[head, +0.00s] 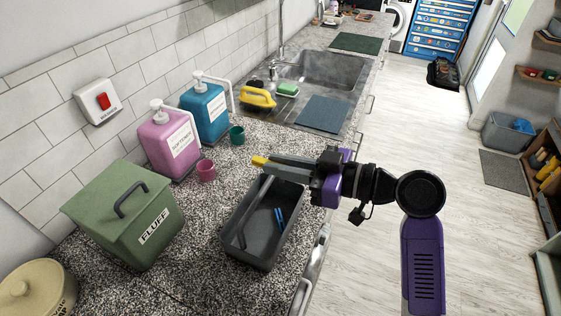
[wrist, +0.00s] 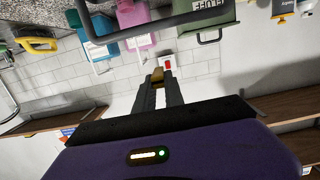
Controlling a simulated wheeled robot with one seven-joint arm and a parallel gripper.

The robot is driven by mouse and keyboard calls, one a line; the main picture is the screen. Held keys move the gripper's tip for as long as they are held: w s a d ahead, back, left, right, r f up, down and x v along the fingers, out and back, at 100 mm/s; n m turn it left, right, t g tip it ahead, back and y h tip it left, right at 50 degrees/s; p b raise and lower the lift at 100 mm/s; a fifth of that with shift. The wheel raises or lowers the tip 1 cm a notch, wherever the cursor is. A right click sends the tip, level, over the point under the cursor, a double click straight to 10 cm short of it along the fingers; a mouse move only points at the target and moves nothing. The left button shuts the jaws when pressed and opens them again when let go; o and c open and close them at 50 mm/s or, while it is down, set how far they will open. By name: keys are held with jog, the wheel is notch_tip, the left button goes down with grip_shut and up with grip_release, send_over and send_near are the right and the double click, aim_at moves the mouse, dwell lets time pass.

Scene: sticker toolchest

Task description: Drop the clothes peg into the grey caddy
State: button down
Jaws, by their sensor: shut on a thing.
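The clothes peg (head: 259,161) is yellow and small. My gripper (head: 272,164) is shut on it, and its end sticks out past the fingertips to the left. In the wrist view the peg (wrist: 157,75) shows between the fingertips. The grey caddy (head: 252,259) is an open dark box with a bar handle, standing on the speckled counter. My gripper is above the caddy's far end in the head view. The peg appears near the far left rim; whether it is over the opening I cannot tell. Two thin blue things (head: 279,218) are inside the caddy.
A green FLUFF bin (head: 125,220) stands left of the caddy. Behind are a pink cup (head: 206,171), a green cup (head: 237,135), a pink bottle (head: 166,140) and a blue bottle (head: 206,110). The sink (head: 318,75) lies farther back. The counter edge is just right of the caddy.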

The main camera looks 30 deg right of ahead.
jog(key=c, duration=1.3)
grip_release()
jog(key=shift+c, duration=0.2)
jog(key=b+v, duration=0.2)
jog(key=v, duration=0.5)
jog(key=shift+s+d, duration=0.2)
jog(key=shift+s, duration=0.15)
jog(key=shift+r, duration=0.1)
